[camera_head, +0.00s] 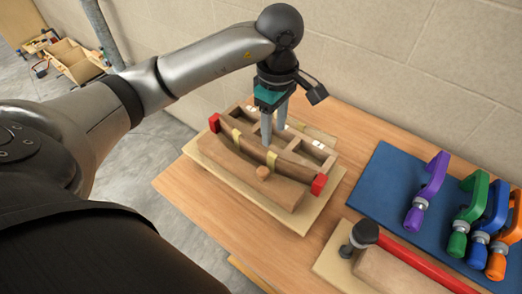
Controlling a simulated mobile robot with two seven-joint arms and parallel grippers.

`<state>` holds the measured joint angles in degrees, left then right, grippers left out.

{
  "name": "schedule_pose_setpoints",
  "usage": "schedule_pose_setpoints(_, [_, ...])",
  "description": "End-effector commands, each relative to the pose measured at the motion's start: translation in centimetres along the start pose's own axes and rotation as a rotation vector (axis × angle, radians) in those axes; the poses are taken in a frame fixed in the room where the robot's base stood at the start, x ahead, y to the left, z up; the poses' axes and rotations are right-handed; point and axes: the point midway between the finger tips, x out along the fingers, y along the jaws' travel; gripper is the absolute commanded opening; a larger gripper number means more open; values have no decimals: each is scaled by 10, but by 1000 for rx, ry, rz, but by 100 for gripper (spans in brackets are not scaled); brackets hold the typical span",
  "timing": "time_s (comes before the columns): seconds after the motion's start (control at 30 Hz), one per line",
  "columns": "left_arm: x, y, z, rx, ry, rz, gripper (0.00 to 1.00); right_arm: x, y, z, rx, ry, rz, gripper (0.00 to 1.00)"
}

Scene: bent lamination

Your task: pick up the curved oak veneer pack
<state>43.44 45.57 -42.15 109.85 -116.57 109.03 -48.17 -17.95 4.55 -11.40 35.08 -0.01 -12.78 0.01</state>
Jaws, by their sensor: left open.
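The curved oak veneer pack (254,149) is a long bent wooden strip with yellow bands around it. It lies in a wooden form on a pale board (225,187), between a back frame with compartments (300,148) and a front block (240,172) with a round peg. Red pieces (319,184) sit at both ends. My left gripper (274,136) is open, pointing down over the middle of the pack, its two grey fingers close to its upper edge. I cannot tell whether they touch it. My right gripper is not in view.
A blue mat (385,185) at right holds purple, green, blue and orange clamps (428,190). In front, a red bar with a black-and-grey head (362,237) lies by a wooden block (395,275). A wall stands behind the table. The table's left front is bare.

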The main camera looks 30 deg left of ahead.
Motion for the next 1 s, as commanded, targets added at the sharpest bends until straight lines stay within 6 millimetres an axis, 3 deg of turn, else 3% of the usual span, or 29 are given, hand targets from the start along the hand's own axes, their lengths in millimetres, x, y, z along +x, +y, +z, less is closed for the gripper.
schedule_pose_setpoints(0.1, [20, -1, 0, 0, 0, -3, 50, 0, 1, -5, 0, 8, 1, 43])
schedule_pose_setpoints(0.3, [34, 0, 1, 2, -1, -1, 50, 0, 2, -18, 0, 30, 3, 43])
schedule_pose_setpoints(0.63, [78, 2, 3, 0, -2, -1, 50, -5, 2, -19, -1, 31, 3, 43])
schedule_pose_setpoints(0.97, [85, 2, 3, 1, -1, 2, 50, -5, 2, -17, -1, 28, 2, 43])
schedule_pose_setpoints(1.0, [85, 2, 3, 1, -1, 2, 46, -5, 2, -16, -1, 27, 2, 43])
